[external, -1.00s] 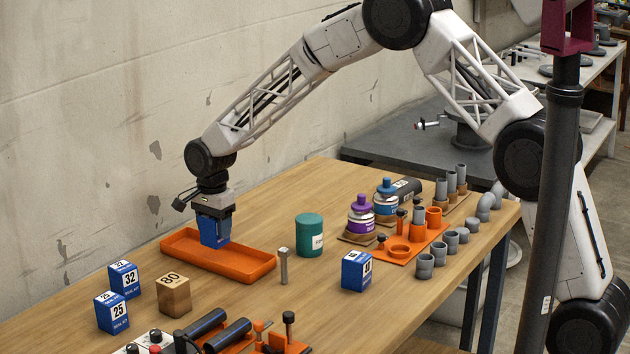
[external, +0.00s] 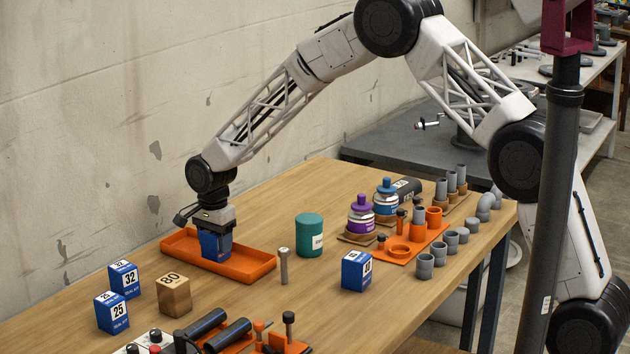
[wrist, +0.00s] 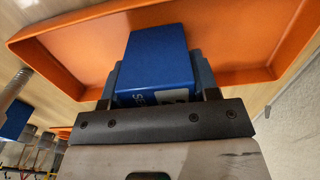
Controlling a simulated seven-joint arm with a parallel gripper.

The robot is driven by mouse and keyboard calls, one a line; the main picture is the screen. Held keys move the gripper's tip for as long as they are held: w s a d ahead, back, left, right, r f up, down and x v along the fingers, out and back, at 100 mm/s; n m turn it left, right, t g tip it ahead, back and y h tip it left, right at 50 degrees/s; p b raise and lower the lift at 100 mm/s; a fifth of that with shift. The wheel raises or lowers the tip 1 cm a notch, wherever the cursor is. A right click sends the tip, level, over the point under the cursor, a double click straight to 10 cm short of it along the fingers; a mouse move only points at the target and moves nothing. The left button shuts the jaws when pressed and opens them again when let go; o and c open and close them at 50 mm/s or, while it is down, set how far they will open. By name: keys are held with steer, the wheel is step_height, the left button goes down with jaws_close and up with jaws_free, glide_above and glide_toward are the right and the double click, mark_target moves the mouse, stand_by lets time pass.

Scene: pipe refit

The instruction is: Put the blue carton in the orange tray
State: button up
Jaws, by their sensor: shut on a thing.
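A blue carton (external: 222,246) is between the fingers of my gripper (external: 216,240), low inside the outline of the orange tray (external: 250,271). My gripper is shut on it. In the wrist view the blue carton (wrist: 157,60) sits between the two fingers, with the orange tray (wrist: 85,38) around and behind it. I cannot tell whether its bottom touches the tray floor. Other blue cartons stand on the table: one marked 32 (external: 124,281), one marked 25 (external: 112,314) and one at the right (external: 355,271).
A wooden block marked 80 (external: 174,296), a metal bolt (external: 284,267) and a green can (external: 309,236) stand near the tray. Orange fixtures, bottles and grey pipe fittings (external: 425,266) fill the right side. The wall is close behind the tray.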

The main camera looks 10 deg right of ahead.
steer(key=o, duration=0.9)
steer(key=shift+f, duration=0.1)
step_height(320, 180, up, 12)
steer(key=shift+r, duration=0.15)
stand_by(0.9)
